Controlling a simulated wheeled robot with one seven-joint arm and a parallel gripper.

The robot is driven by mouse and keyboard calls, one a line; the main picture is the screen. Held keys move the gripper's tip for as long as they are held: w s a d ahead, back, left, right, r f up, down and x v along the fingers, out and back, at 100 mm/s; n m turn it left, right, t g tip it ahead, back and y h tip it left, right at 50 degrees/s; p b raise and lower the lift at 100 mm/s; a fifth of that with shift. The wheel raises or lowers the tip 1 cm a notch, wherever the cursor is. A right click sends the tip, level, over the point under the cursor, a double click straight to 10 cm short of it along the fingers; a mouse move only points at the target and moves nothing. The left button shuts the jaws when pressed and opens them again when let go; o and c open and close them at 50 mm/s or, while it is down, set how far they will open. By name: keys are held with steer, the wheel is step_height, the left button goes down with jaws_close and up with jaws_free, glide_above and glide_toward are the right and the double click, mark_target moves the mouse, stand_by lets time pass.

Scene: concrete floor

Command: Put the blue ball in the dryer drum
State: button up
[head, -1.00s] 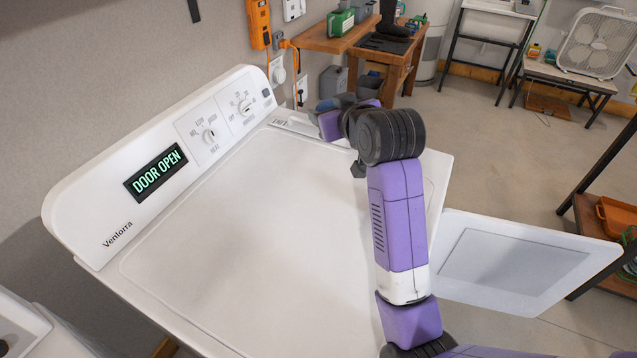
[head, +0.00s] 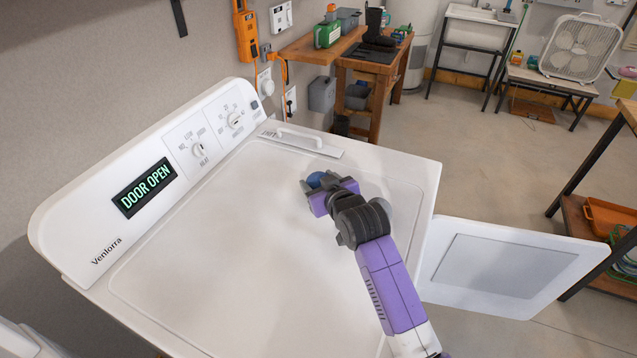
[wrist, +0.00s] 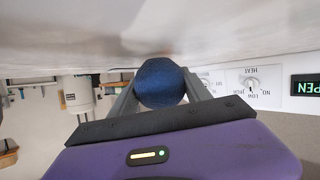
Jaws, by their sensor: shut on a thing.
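The blue ball (head: 315,179) is between the fingers of my gripper (head: 322,183), over the white top of the dryer (head: 220,240). In the wrist view the blue ball (wrist: 160,82) sits between both fingers of my gripper (wrist: 160,92), which are shut on it. The dryer's display (head: 148,188) reads DOOR OPEN. Its door (head: 500,270) stands swung open at the right of the front. The drum and its opening are hidden below the front edge of the top.
A raised handle (head: 300,138) sits at the back right of the dryer top. A wooden bench (head: 340,50) with a boot and a green box stands behind. A shelf with an orange tray (head: 608,213) is at the right. Floor is free beyond the dryer.

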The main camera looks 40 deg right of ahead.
steer(key=shift+f, duration=0.3)
steer(key=shift+f, duration=0.1)
steer(key=o, duration=1.3)
steer(key=shift+o, duration=0.2)
